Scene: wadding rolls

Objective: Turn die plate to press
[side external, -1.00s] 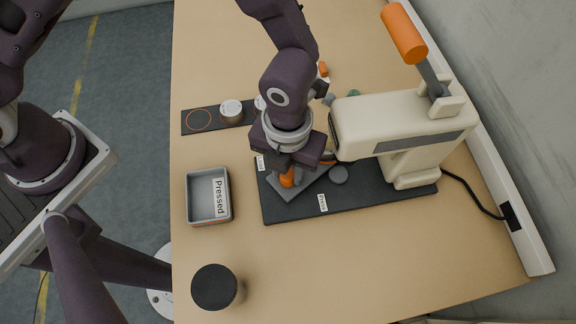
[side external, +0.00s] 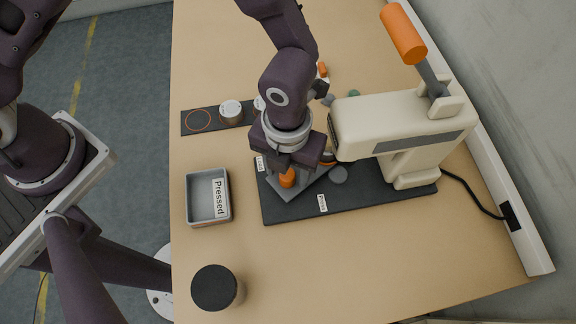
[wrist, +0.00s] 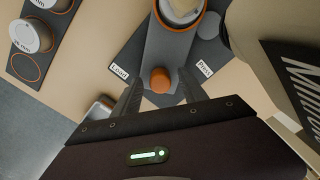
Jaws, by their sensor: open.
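The die plate (wrist: 168,55) is a flat grey plate with an orange knob (wrist: 160,80) at its near end. In the side view the knob (side external: 287,178) shows just below my gripper (side external: 290,168). In the wrist view my gripper (wrist: 160,88) is open, with one finger on each side of the knob and gaps between. A pale round piece with an orange rim (wrist: 182,12) sits at the plate's far end. The plate lies on a dark base (side external: 300,210) labelled Load and Press. The cream press (side external: 400,122) has a raised orange handle (side external: 403,33).
A grey tray labelled Pressed (side external: 190,212) and a dark-topped cylinder (side external: 215,288) stand at the left. A dark strip (side external: 188,128) behind the tray holds round tins (side external: 231,112) and one empty orange ring.

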